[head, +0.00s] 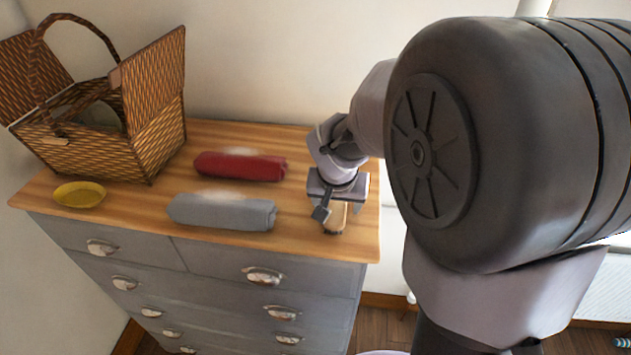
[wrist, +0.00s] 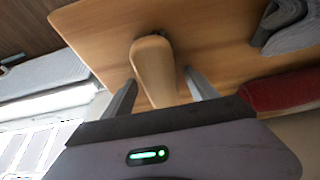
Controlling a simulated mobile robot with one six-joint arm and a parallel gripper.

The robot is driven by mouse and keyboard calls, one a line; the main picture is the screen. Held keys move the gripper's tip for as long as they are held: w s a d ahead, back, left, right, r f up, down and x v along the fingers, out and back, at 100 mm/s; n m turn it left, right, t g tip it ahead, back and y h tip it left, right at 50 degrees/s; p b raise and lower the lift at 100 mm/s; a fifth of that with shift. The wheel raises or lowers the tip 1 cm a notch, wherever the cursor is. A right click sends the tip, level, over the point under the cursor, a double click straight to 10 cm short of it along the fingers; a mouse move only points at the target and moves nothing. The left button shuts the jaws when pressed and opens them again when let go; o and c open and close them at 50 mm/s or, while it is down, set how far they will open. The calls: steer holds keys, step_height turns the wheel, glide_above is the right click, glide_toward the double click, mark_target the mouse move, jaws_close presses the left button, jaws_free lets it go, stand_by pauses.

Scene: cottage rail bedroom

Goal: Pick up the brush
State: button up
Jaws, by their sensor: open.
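The brush (wrist: 152,62) has a rounded tan wooden body and lies on the dresser top near its front right corner. In the head view only its near part (head: 335,218) shows below my gripper (head: 341,207). My gripper is open and points down over the brush. In the wrist view the brush lies between the two fingers (wrist: 161,78), with a gap to the finger on each side. Its near end is hidden behind the gripper body in that view.
The wooden dresser top (head: 297,158) also bears a rolled grey cloth (head: 222,212), a rolled red cloth (head: 240,166), a yellow dish (head: 79,194) and an open wicker basket (head: 155,125). The cloths are left of my gripper. The dresser's right edge is close by.

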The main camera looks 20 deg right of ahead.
steer(key=shift+w+f+b, duration=0.1)
steer(key=shift+f+b, duration=0.2)
steer(key=shift+b, duration=0.15)
stand_by(0.5)
jaws_close()
steer(key=shift+r, duration=0.15)
steer(key=shift+r+p, duration=0.25)
steer(key=shift+p, duration=0.3)
step_height(320, 180, up, 4)
steer(key=shift+f, duration=0.25)
steer(key=s+a, duration=0.2)
steer(key=s, duration=0.5)
steer(key=s+a+r, duration=0.1)
steer(key=s+a, duration=0.1)
steer(key=s, duration=0.6)
steer(key=shift+s+a+r, duration=0.15)
steer(key=shift+s+a, duration=0.05)
steer(key=shift+a, duration=0.15)
